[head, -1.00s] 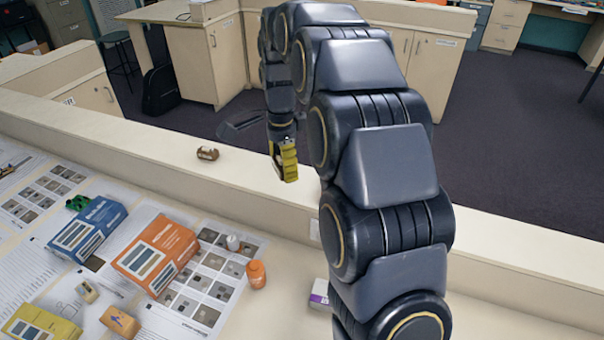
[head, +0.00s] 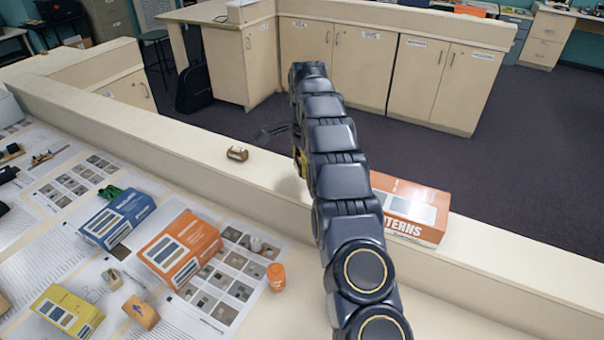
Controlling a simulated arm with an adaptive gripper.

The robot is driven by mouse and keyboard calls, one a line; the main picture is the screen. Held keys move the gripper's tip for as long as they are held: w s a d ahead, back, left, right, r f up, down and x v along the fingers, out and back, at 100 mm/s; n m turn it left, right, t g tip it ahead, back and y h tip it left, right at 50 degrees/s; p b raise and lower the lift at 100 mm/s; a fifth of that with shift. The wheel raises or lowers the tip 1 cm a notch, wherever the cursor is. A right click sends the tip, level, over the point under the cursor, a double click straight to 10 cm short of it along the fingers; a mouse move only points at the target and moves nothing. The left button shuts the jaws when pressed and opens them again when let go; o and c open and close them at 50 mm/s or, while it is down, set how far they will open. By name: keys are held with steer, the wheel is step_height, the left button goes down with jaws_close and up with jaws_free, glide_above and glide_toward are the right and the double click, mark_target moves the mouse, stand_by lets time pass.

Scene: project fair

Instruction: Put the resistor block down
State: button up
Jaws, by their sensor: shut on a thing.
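My gripper (head: 298,151) is at the far end of my arm, above or at the long cream ledge (head: 270,182). My arm links hide most of it, and the fingertips are hard to make out. It is shut on a yellow block, the resistor block as far as I can tell (head: 302,167). Only a thin yellow sliver of the block shows at the left edge of my arm. I cannot tell whether its underside touches the ledge.
A small brown banded piece (head: 237,153) lies on the ledge left of my gripper. An orange box (head: 412,207) stands on the ledge to the right. Blue (head: 117,217), orange (head: 180,248) and yellow (head: 68,311) boxes and an orange bottle (head: 276,277) are on the lower table.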

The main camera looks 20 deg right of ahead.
mark_target(302, 180)
steer(key=shift+w+f, duration=0.25)
steer(key=shift+f, duration=0.05)
steer(key=shift+w+f, duration=0.1)
steer(key=shift+f, duration=1.5)
steer(key=shift+f, duration=0.1)
steer(key=o, duration=1.1)
step_height(302, 180, up, 6)
steer(key=shift+w+r, duration=0.1)
steer(key=shift+r, duration=0.8)
